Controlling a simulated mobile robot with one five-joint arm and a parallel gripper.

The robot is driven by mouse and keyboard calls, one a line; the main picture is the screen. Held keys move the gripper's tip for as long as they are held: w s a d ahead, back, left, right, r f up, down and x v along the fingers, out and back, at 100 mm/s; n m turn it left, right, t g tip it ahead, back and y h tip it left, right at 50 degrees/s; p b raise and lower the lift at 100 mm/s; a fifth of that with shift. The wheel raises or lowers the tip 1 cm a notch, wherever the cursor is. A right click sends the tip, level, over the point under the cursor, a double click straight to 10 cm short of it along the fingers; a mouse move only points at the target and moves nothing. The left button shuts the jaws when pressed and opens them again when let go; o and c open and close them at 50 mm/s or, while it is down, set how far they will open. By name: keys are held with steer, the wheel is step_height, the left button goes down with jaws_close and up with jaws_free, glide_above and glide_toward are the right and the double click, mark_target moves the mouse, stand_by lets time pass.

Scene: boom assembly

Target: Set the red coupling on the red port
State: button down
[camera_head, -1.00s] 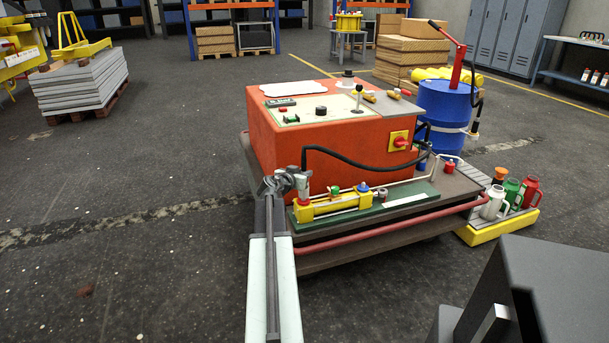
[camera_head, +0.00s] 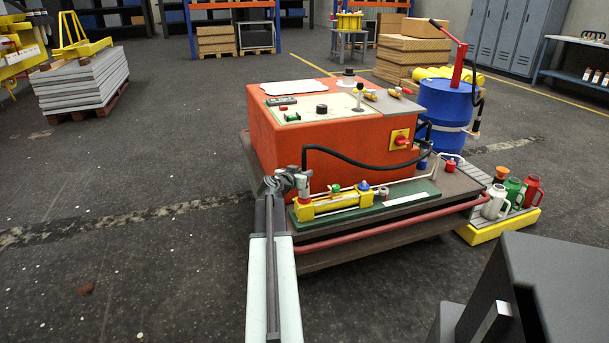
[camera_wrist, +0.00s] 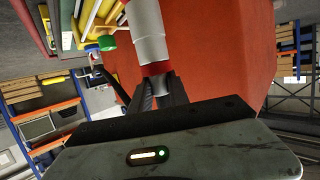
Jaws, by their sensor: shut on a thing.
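My gripper (camera_head: 297,183) is at the left end of the yellow cylinder (camera_head: 325,203) on the green board. In the wrist view the fingertips (camera_wrist: 158,82) are shut on the red coupling (camera_wrist: 156,69), a silver-grey body with a red band at the jaws. In the head view the coupling (camera_head: 304,187) stands roughly upright over the cylinder's left end, with red low on it. I cannot tell whether it touches the port there; the red port is not clearly visible. A green cap (camera_head: 335,189) and a blue cap (camera_head: 364,187) sit farther right along the cylinder.
A black hose (camera_head: 360,161) arches across the front of the orange power unit (camera_head: 275,140), close behind the gripper. A red rail (camera_head: 390,232) edges the cart. Bottles (camera_head: 514,190) stand on a yellow-edged platform at right. Floor left of the cart is clear.

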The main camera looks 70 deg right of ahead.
steer(key=shift+f+b, duration=0.65)
stand_by(0.3)
steer(key=c, duration=1.5)
jaws_free()
steer(key=shift+r, duration=0.1)
steer(key=shift+c, duration=0.2)
steer(key=p+v, duration=0.3)
steer(key=v, duration=0.8)
